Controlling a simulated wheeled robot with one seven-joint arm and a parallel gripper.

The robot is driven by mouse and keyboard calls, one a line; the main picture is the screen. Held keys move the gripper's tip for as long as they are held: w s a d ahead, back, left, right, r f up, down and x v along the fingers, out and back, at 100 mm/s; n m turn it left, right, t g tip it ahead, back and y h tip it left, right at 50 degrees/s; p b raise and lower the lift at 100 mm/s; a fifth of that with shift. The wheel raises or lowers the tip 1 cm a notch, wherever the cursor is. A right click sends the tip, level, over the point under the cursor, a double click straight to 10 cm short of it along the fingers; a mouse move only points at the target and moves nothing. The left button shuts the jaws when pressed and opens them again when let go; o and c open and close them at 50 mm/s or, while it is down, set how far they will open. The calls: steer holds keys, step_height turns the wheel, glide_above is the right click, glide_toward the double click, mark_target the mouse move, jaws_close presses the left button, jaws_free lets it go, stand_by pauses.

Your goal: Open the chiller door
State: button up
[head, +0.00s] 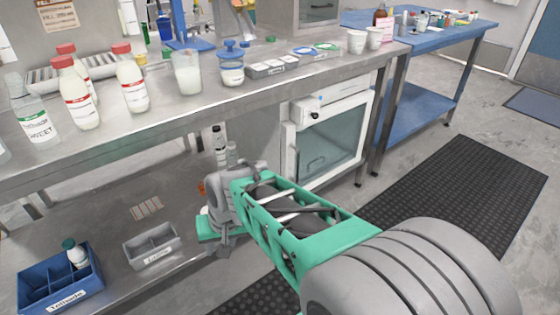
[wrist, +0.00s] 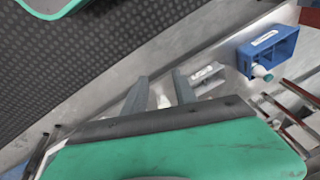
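The chiller (head: 287,150) is a white cabinet under the steel bench, right of centre in the head view. Its glass-fronted door (head: 330,145) has a white frame and looks shut. The chiller is not seen there.
The bench top (head: 215,100) holds bottles (head: 131,80), beakers and small dishes. The lower shelf holds a blue divided crate (head: 50,300) and a grey tray (head: 150,247). A blue table (head: 440,40) stands at right. Dark floor mat (head: 465,190) is clear.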

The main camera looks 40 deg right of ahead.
steer(key=w+d+f+m+t+y+p, duration=0.1)
steer(key=w+d+m+t+y+p, duration=0.15)
steer(key=w+d+m, duration=0.5)
steer(key=w+d+f+m+t+y+p, duration=0.1)
steer(key=w+d+m+t, duration=0.25)
steer(key=w, duration=0.65)
steer(key=m+t+h+p, duration=0.3)
steer(key=m+t+h, duration=0.55)
steer(key=m, duration=1.55)
glide_toward(298, 163)
steer(key=x, duration=1)
steer(key=shift+w+d+y+b, duration=0.15)
steer(key=shift+w+y+b, duration=0.15)
steer(key=shift+w, duration=0.05)
jaws_close()
